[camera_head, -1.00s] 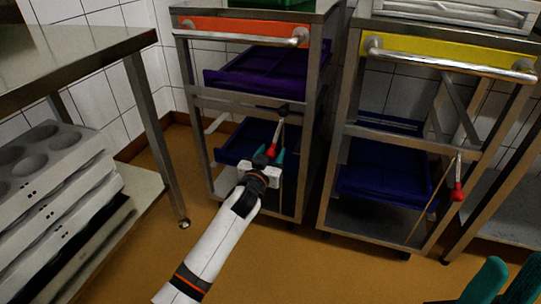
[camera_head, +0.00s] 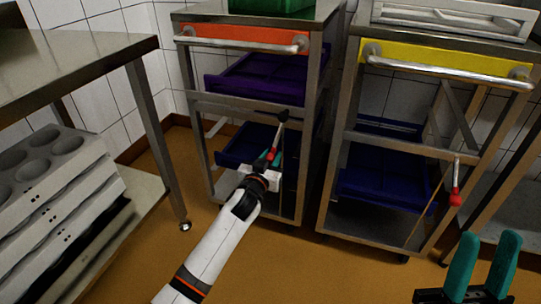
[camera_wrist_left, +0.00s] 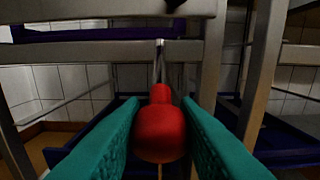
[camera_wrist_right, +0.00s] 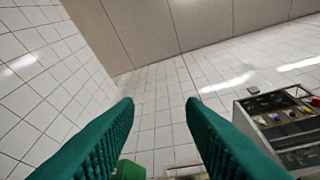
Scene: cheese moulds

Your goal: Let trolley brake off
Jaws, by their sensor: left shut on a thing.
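The orange-handled trolley (camera_head: 246,40) stands at the centre of the head view. A thin metal brake lever (camera_head: 278,134) hangs at its front right, with a red knob (camera_head: 271,153) at its lower end. My left gripper (camera_head: 270,160) is shut on the red knob. In the left wrist view the knob (camera_wrist_left: 160,128) sits between the teal fingers, with the lever rising behind it. The yellow-handled trolley (camera_head: 447,64) stands to the right, with its own red knob (camera_head: 456,197) hanging free. My right gripper (camera_head: 487,244) is open and empty at the lower right; its fingers (camera_wrist_right: 163,104) are apart in the right wrist view.
A steel table (camera_head: 80,58) stands at the left, with stacked grey mould trays (camera_head: 62,190) on its lower shelf. Blue trays (camera_head: 385,175) and a purple tray (camera_head: 262,78) lie inside the trolleys. The orange-brown floor (camera_head: 300,270) in front is clear.

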